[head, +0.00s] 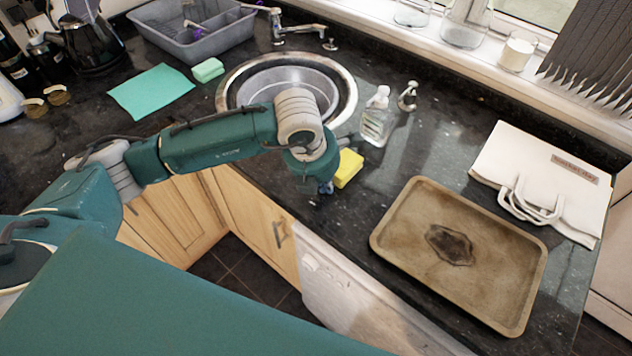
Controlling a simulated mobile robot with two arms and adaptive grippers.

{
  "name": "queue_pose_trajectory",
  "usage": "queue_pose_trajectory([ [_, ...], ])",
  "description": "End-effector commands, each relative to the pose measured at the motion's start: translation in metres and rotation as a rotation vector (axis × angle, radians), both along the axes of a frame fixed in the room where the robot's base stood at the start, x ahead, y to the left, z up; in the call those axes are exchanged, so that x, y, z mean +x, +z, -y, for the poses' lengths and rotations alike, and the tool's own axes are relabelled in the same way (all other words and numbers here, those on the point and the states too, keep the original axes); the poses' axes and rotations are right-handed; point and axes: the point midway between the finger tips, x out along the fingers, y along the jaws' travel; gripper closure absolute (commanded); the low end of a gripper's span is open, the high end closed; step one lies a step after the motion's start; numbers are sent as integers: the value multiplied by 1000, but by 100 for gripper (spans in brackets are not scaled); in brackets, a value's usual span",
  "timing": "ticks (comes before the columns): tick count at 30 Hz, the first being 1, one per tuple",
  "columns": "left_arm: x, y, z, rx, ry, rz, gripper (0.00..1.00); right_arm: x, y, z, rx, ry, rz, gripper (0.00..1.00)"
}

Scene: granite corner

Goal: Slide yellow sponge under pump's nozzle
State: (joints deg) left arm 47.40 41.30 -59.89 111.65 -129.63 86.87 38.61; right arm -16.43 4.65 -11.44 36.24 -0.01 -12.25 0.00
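The yellow sponge (348,168) lies on the dark countertop, just right of my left wrist. The clear pump bottle (377,118) with a white pump head stands upright behind the sponge, a short gap away. My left gripper (326,188) points down at the counter's front edge, close to the left side of the sponge. It is small and mostly hidden by my wrist, so I cannot tell if its fingers are open or if they touch the sponge. My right gripper is not in view.
A round sink (290,82) lies behind my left arm. A metal dispenser (408,96) stands right of the bottle. A brown tray (460,250) and a white bag (545,180) lie to the right. A green sponge (208,70) and green cloth (150,91) lie left of the sink.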

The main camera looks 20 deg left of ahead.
Motion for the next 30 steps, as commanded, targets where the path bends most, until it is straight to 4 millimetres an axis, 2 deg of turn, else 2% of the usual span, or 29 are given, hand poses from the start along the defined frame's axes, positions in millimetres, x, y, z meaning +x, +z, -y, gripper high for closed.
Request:
queue_pose_trajectory([
  [4, 6, 0, 3, -1, -1, 0, 100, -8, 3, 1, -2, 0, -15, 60],
  [12, 7, 0, 3, -1, -1, 0, 100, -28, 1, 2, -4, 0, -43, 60],
  [16, 12, -3, 5, -1, 0, 2, 100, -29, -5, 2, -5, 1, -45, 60],
  [24, 57, -7, 21, -2, 2, 4, 100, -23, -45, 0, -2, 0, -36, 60],
  [30, 73, -1, 28, -1, -1, 0, 100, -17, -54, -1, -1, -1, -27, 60],
])
